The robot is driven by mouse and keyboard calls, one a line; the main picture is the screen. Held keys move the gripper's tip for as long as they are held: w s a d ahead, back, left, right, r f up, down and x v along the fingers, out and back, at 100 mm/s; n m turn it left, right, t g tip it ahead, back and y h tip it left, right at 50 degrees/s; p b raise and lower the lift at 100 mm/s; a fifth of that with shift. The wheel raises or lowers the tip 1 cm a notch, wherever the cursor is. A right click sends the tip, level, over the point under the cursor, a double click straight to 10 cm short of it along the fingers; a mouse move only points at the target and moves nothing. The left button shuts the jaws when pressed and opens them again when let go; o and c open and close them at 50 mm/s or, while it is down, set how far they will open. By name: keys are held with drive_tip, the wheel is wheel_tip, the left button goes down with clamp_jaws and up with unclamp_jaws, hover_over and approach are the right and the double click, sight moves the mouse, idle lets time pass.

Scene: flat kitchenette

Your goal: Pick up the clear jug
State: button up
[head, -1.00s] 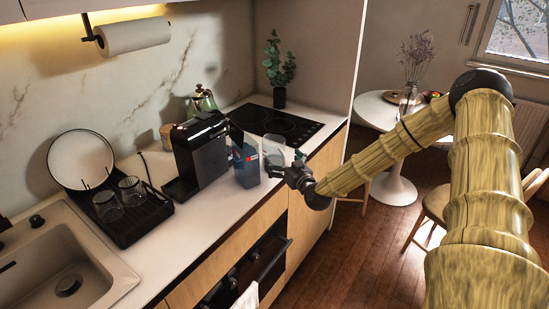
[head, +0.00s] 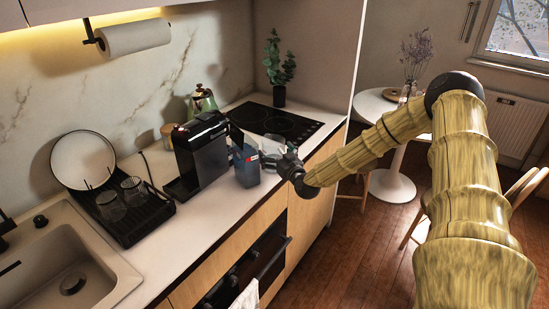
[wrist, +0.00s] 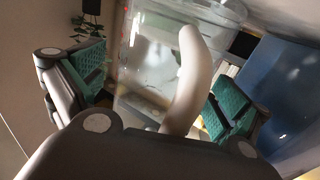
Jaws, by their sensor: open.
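The clear jug (wrist: 150,60) stands on the counter and fills the middle of the wrist view. Its pale curved handle (wrist: 192,80) faces my gripper and lies between the two green-padded fingers. In the head view the jug (head: 271,146) is partly hidden behind my gripper (head: 273,163). My gripper (wrist: 158,92) is open, with one finger on each side of the handle. I cannot tell whether either pad touches it.
A blue carton (head: 246,166) stands close left of the jug in the head view; it shows at the right in the wrist view (wrist: 280,85). A black coffee machine (head: 203,153) stands farther left. The hob (head: 277,125) lies behind.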

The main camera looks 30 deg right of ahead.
drive_tip(key=c, duration=1.4)
drive_tip(key=shift+o, duration=0.2)
drive_tip(key=shift+r, duration=0.3)
